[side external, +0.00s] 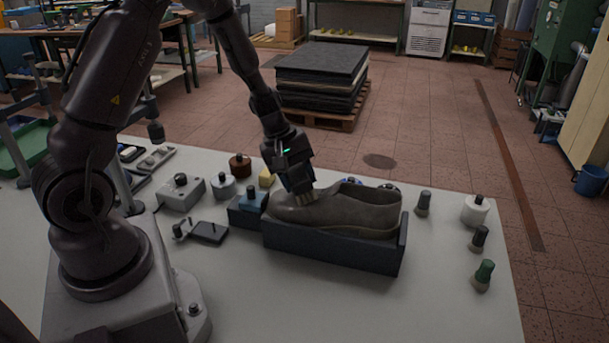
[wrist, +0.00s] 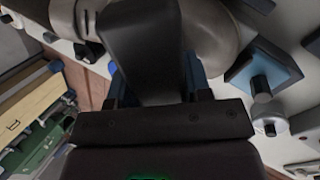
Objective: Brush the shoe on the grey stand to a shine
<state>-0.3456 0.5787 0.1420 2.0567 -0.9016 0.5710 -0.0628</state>
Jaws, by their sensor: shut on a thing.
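A grey-brown shoe (side external: 355,212) lies in a dark grey, box-like stand (side external: 330,247) on the table, toe to the left. My gripper (side external: 297,182) is above the toe end, tilted, and shut on a brush (side external: 305,198).
A blue block with a knob (side external: 253,201) stands close left of the stand; a yellow block (side external: 266,177) and brown tin (side external: 240,163) are behind it. A white knobbed cylinder (side external: 475,211) and a green-topped piece (side external: 483,274) stand at right. The table's front right is clear.

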